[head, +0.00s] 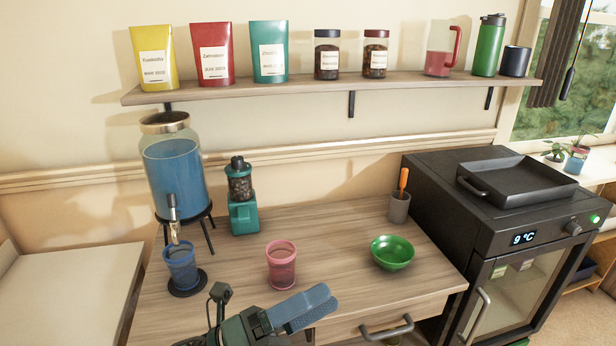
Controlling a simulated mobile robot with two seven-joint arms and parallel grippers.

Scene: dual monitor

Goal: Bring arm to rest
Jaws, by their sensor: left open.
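My left gripper (305,308) is at the bottom middle of the head view, in front of the wooden counter (330,225). It is dark green-grey with blue-grey finger pads, pointing to the right. It is open, and I see nothing held in it. It shows just below the pink cup (281,265) and above the drawer front; whether it touches the counter edge I cannot tell. My left arm is mostly cut off by the bottom edge. My right gripper is not in view.
A blue cup (181,267) stands under the drink dispenser (176,175). A teal grinder (241,196) and a green bowl (392,252) are on the counter. A drawer handle (386,328) sticks out at the front. A black fridge (500,235) stands at right.

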